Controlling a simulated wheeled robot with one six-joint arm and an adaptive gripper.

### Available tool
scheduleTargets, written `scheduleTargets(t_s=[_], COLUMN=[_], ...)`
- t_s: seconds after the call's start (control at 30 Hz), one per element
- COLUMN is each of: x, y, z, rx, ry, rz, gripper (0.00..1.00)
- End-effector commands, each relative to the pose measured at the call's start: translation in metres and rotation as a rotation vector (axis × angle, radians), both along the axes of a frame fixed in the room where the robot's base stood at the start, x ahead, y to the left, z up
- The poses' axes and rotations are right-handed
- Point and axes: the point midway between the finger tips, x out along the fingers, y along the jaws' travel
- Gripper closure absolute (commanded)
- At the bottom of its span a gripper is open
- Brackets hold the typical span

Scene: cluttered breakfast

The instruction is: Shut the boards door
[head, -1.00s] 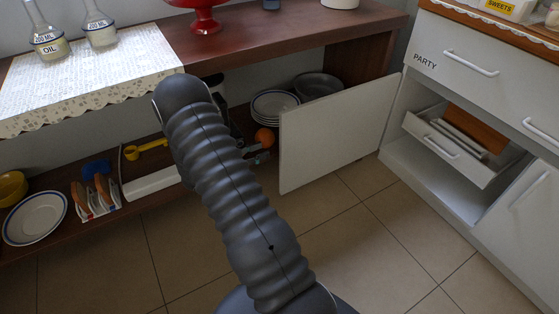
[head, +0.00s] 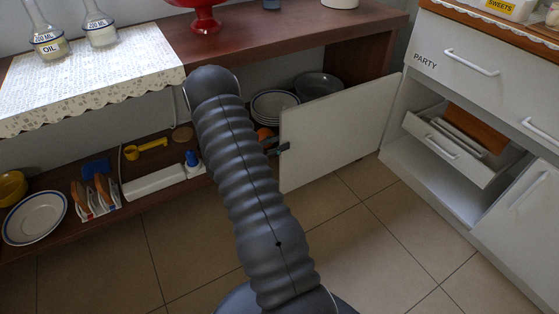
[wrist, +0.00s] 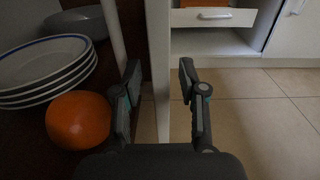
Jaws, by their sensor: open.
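The boards door is a flat white panel (head: 340,130), standing open and swung out from the right-hand white cabinet (head: 400,165). Boards show in a pulled-out, tilted inner drawer (head: 445,148). My gripper (head: 279,149) is at the door's free left edge, mostly hidden behind my arm in the head view. In the wrist view my gripper (wrist: 160,85) is open, with one finger on each side of the door's upright edge (wrist: 158,60).
An orange (wrist: 78,119) and stacked plates (wrist: 45,65) lie close left of my gripper on the low shelf. A grey bowl (head: 318,85) stands behind. The wooden counter (head: 270,45) overhangs the shelf. The tiled floor (head: 350,230) is clear.

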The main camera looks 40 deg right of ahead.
Motion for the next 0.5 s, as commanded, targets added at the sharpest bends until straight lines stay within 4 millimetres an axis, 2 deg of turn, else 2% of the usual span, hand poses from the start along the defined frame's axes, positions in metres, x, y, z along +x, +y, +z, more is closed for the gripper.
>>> scheduleTargets(t_s=[0.07, 0.23, 0.5], x=[0.0, -0.0001, -0.0029], y=[0.0, 0.0001, 0.0005], z=[0.0, 0.0, 0.0001], rx=[0.0, 0.0, 0.0], ry=[0.0, 0.0, 0.0], rz=[0.0, 0.0, -0.001], gripper=[0.58, 0.98, 0.98])
